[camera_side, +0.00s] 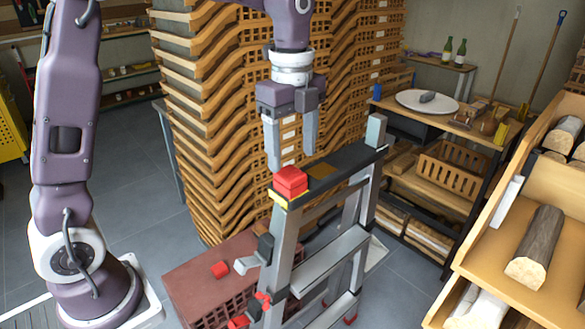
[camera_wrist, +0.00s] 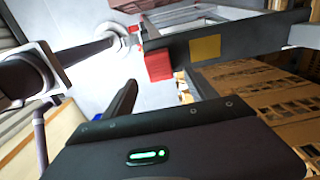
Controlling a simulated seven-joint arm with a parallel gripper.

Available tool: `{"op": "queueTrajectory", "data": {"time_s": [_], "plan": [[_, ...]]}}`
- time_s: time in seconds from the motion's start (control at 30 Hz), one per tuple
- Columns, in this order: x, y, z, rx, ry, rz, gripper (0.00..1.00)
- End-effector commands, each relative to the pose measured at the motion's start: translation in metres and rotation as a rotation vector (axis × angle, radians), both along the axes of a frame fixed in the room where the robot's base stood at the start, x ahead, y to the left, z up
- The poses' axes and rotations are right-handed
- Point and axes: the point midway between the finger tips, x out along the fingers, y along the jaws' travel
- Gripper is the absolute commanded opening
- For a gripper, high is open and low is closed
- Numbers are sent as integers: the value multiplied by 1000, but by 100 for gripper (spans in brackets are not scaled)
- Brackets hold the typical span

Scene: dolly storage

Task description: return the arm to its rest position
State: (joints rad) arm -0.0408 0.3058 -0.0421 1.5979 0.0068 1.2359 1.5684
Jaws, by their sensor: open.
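My gripper (camera_side: 292,148) hangs with its fingers pointing down, spread apart and with nothing between them. It is above the near end of a grey metal dolly frame (camera_side: 281,245), apart from it. A red block (camera_side: 291,181) sits on a yellow patch at the near end of the frame's dark top bar (camera_side: 345,164), just below the fingertips. In the wrist view the red block (camera_wrist: 158,66) shows beyond the dark gripper housing, at the end of the dark bar (camera_wrist: 235,43). One dark finger shows there; the other is not clear.
Tall stacks of brown slatted crates (camera_side: 215,120) stand close behind my gripper. A wooden rack with logs (camera_side: 537,245) is at the right. A workbench with a white round plate (camera_side: 426,101) is at the back right. A reddish crate (camera_side: 205,278) lies low beside the frame.

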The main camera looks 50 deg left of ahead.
Motion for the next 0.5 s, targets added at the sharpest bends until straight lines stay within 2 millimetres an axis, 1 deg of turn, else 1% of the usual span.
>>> {"op": "queueTrajectory", "data": {"time_s": [0.03,0.1,0.37,0.43,0.47,0.5], "plan": [[0,0,6,0,-2,0,66],[0,0,10,0,0,0,66],[-2,0,12,0,-3,9,66],[-14,-1,21,1,-29,85,66],[-24,-1,27,1,-52,147,66],[-41,-1,36,-5,-89,262,66]]}}
